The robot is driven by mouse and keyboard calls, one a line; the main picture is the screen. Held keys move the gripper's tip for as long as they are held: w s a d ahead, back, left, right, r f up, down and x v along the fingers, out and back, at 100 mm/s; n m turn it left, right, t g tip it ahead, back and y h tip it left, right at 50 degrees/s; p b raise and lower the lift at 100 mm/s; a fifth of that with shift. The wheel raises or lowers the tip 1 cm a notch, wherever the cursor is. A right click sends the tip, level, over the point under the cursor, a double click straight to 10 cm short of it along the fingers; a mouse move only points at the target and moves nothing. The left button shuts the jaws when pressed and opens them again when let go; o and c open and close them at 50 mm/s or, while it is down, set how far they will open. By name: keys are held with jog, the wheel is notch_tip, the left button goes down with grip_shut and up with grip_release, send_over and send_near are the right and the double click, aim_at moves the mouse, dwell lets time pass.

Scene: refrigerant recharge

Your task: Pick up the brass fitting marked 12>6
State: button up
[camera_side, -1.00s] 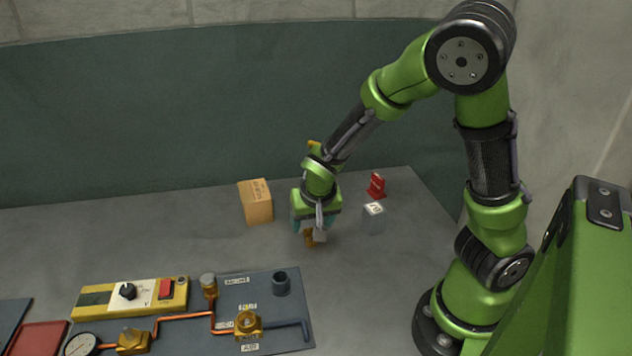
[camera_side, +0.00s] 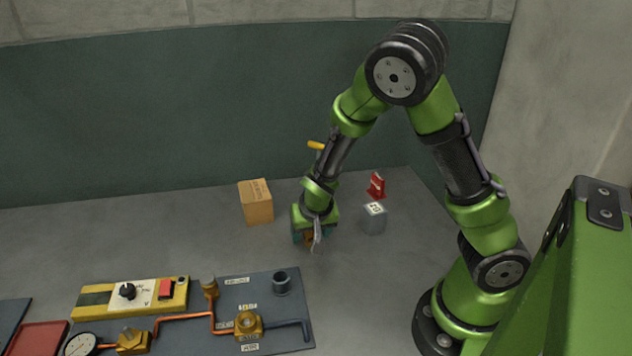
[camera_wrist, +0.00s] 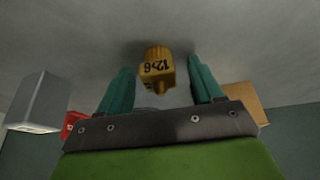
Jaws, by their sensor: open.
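The brass fitting (camera_wrist: 157,65) stands on the grey table between my gripper's two teal fingers in the wrist view. Its marking 12>6 reads upside down there. My gripper (camera_wrist: 160,88) is open, with a gap between each finger and the fitting. In the side view my gripper (camera_side: 314,238) is low at the table, and the fitting (camera_side: 310,239) is mostly hidden behind it.
A cardboard box (camera_side: 256,202) stands left of my gripper. A grey block with a white label (camera_side: 375,218) and a red object (camera_side: 376,185) stand to the right. A dark panel (camera_side: 270,341) with copper pipes and valves lies in front. The table between is clear.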

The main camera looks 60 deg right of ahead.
jog(key=c, duration=1.1)
